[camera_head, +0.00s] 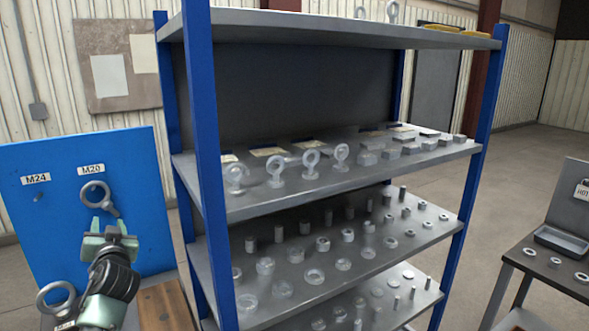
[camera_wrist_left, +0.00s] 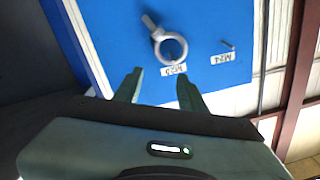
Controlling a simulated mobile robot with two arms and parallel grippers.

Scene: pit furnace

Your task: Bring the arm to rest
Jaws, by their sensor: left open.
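My left gripper (camera_head: 112,222) is open in front of the blue board (camera_head: 140,165) at the left of the head view. A grey eye bolt (camera_head: 107,204) hangs on the board under the M20 label (camera_head: 91,169), just beyond the fingertips. In the left wrist view, the two fingers (camera_wrist_left: 161,88) are spread with nothing between them. The eye bolt (camera_wrist_left: 157,36) shows past them, apart from both fingertips. My right gripper is in neither view.
A blue-posted shelf (camera_head: 212,150) with eye bolts, nuts and blocks stands close right of the arm. A larger ring (camera_head: 42,302) is at the board's lower left. A wooden surface (camera_head: 165,305) lies beside my arm. A dark bench (camera_head: 540,262) stands far right.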

